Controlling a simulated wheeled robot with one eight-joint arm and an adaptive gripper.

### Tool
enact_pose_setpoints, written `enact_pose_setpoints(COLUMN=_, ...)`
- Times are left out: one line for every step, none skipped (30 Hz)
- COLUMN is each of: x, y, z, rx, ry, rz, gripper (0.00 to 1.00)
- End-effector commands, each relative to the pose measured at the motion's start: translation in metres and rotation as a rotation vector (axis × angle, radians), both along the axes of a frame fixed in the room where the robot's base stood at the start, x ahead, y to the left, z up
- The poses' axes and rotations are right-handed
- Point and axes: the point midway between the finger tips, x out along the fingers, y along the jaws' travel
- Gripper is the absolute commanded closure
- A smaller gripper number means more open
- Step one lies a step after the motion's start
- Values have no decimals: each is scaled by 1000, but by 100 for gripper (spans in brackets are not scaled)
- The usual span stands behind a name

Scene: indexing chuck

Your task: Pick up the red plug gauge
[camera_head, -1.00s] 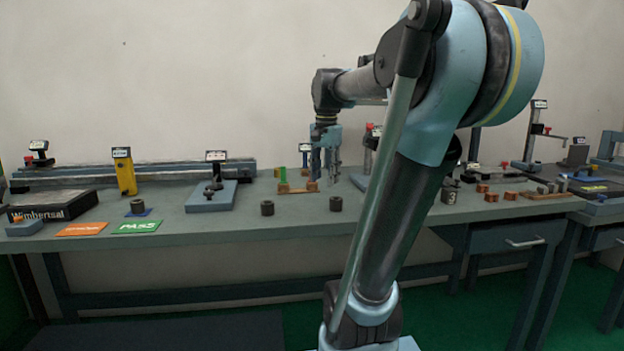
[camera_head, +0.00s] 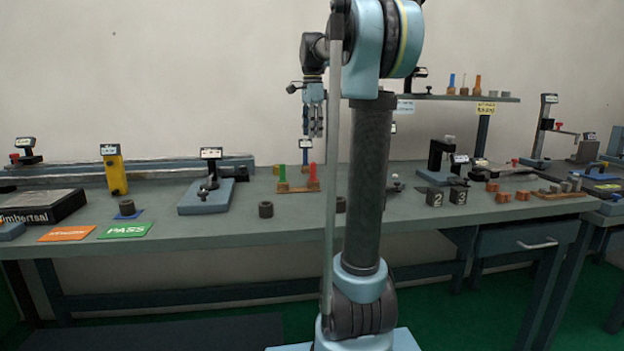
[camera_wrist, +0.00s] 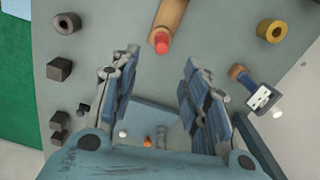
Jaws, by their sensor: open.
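The red plug gauge (camera_head: 313,176) stands upright at the right end of a low wooden stand (camera_head: 297,187) on the bench, with the green gauge (camera_head: 282,174) at the left end. My gripper (camera_head: 314,133) hangs above the red gauge, fingers pointing down, open and empty, with a clear gap below the fingertips. In the wrist view the red gauge (camera_wrist: 161,43) shows near the top, end-on, on the wooden stand (camera_wrist: 174,13). It lies just beyond the two spread fingers (camera_wrist: 160,62), roughly midway between them. The green gauge is outside the wrist view.
A dark ring (camera_head: 266,209) stands left of the stand. A gauge on a blue-grey base (camera_head: 206,197) is farther left. A sign on a post (camera_head: 305,145) stands behind the stand. The bench front is mostly clear.

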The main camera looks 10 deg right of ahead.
Motion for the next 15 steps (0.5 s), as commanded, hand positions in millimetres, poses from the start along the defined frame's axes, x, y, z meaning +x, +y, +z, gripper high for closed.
enact_pose_setpoints(x=0, y=-1, z=-10, rx=0, ry=0, rz=-1, gripper=58)
enact_pose_setpoints(x=0, y=-2, z=-15, rx=0, ry=0, rz=-2, gripper=58)
enact_pose_setpoints(x=0, y=-2, z=-22, rx=0, ry=0, rz=-2, gripper=58)
enact_pose_setpoints(x=0, y=-2, z=-28, rx=0, ry=0, rz=-2, gripper=58)
enact_pose_setpoints(x=0, y=-3, z=-33, rx=0, ry=0, rz=-2, gripper=58)
enact_pose_setpoints(x=0, y=-3, z=-40, rx=0, ry=0, rz=-3, gripper=58)
enact_pose_setpoints(x=0, y=-3, z=-45, rx=0, ry=0, rz=-3, gripper=58)
enact_pose_setpoints(x=0, y=-3, z=-50, rx=0, ry=0, rz=-3, gripper=58)
enact_pose_setpoints(x=0, y=-3, z=-57, rx=0, ry=0, rz=-3, gripper=58)
enact_pose_setpoints(x=0, y=-3, z=-62, rx=0, ry=0, rz=-3, gripper=58)
enact_pose_setpoints(x=0, y=-3, z=-66, rx=0, ry=0, rz=-3, gripper=58)
enact_pose_setpoints(x=0, y=-3, z=-72, rx=0, ry=0, rz=-3, gripper=58)
enact_pose_setpoints(x=0, y=-3, z=-75, rx=0, ry=0, rz=-3, gripper=58)
enact_pose_setpoints(x=0, y=-3, z=-78, rx=0, ry=0, rz=-3, gripper=58)
enact_pose_setpoints(x=0, y=-3, z=-81, rx=0, ry=0, rz=-2, gripper=58)
